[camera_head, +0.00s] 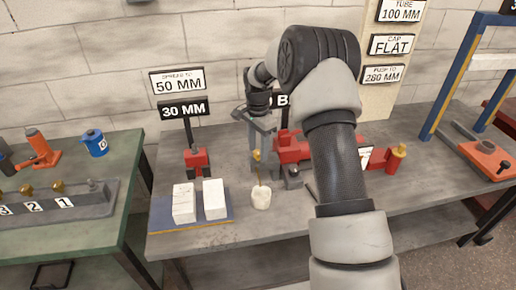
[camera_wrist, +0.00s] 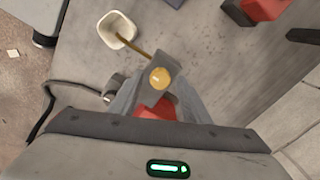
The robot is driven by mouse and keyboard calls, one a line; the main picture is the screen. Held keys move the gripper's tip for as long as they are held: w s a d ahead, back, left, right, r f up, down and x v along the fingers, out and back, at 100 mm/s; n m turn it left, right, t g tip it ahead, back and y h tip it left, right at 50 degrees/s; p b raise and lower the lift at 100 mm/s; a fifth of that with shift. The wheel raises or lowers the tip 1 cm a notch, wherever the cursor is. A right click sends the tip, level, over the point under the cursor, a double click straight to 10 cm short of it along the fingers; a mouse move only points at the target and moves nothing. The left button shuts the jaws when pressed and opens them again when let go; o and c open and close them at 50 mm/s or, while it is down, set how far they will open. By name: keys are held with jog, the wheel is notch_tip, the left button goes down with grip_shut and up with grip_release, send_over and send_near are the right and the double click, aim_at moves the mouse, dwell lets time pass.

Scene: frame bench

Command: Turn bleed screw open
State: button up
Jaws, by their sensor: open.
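The bleed screw looks like a round brass-coloured head (camera_wrist: 160,77) on a grey block in the wrist view, with a thin brown tube curving from it to a white cup (camera_wrist: 117,30). In the head view a small brass spot (camera_head: 256,155) shows above the same white cup (camera_head: 261,197). My gripper (camera_wrist: 160,92) is open, its grey fingers on either side of the block near the screw. I cannot tell whether they touch it. In the head view my gripper (camera_head: 258,132) points down over the fixture and partly hides it.
A red clamp-like device (camera_head: 292,148) stands right beside the fixture. Two white blocks (camera_head: 214,199) lie on a blue mat at the left of the grey bench (camera_head: 235,240). Signs stand behind. A green bench (camera_head: 95,240) is at left, and a blue frame (camera_head: 450,75) at right.

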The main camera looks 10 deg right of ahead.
jog(key=c, duration=1)
jog(key=shift+c, duration=0.2)
jog(key=shift+n, duration=0.3)
jog(key=n, duration=0.3)
jog(key=shift+r+p, duration=0.1)
jog(key=shift+p, duration=0.3)
jog(key=n, duration=0.3)
jog(key=shift+n+p, duration=0.3)
jog(key=n, duration=0.4)
jog(key=shift+p, duration=0.3)
jog(key=shift+a+n, duration=0.1)
jog(key=shift+n, duration=2)
